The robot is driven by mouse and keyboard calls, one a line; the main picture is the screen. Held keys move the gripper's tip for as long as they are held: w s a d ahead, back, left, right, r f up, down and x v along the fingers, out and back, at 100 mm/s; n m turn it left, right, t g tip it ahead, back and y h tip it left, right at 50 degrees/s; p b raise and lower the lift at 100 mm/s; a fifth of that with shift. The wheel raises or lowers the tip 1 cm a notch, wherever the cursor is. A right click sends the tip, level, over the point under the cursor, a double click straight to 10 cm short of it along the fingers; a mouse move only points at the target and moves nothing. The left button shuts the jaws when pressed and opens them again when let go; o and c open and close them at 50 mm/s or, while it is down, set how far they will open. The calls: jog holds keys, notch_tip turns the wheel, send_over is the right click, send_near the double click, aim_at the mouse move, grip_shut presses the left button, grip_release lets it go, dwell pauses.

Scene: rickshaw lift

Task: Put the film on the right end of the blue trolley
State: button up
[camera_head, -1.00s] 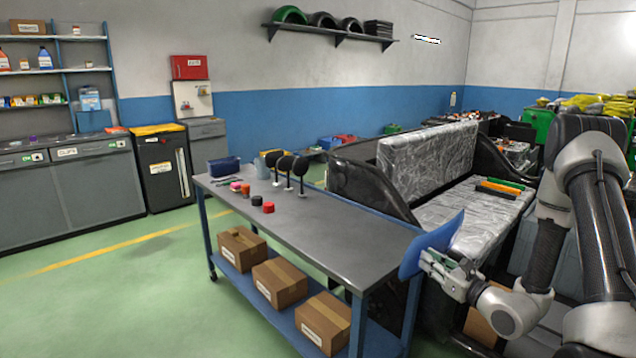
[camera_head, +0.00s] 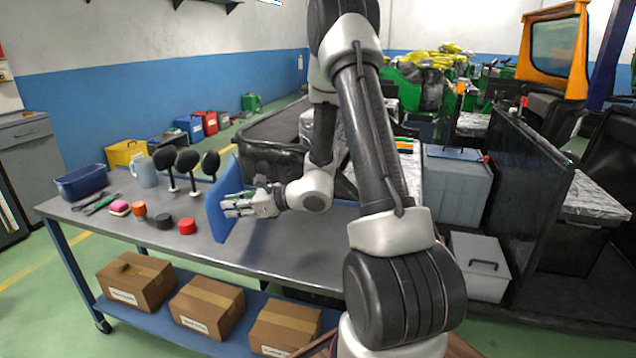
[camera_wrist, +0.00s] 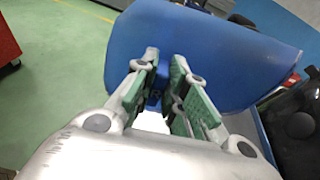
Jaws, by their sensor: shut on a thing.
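The film (camera_head: 226,182) is a blue, slightly curved sheet, upright over the middle of the blue trolley (camera_head: 285,237) in the head view. My gripper (camera_head: 232,206) is shut on it from its right side. I cannot tell whether its lower edge touches the top. The trolley has a grey top and blue legs and lower shelf; my arm hides its right end. In the wrist view the film (camera_wrist: 215,45) fills the upper middle, with the green-padded fingers of my gripper (camera_wrist: 166,80) at its near edge.
On the trolley's left part stand a blue bin (camera_head: 82,182), a jug (camera_head: 146,171), several black round mirrors on stalks, a red cap (camera_head: 187,226), a black cap (camera_head: 163,222) and small tools. Cardboard boxes (camera_head: 207,308) fill the shelf. The top right of the film looks bare.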

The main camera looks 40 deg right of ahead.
aim_at(213, 206)
jog(key=a+r+n+g, duration=0.1)
jog(key=s+a+r+n+g, duration=0.1)
jog(key=shift+s+a+r, duration=0.2)
jog(key=shift+a+r, duration=0.15)
jog(key=s+d+n+g+h, duration=0.3)
jog(key=s+d+n+g, duration=0.3)
jog(key=s+n+g, duration=0.25)
jog(key=w+d+n+t+h, duration=0.1)
jog(key=d+n+t+h, duration=0.4)
jog(key=d, duration=1.6)
notch_tip(213, 206, down, 10)
jog(key=shift+r+n+g+h, duration=0.1)
jog(key=shift+n+g+h, duration=0.75)
jog(key=shift+g+h, duration=0.3)
jog(key=shift+s+x, duration=0.15)
jog(key=shift+x, duration=0.55)
jog(key=shift+s+x, duration=0.2)
jog(key=shift+x, duration=0.5)
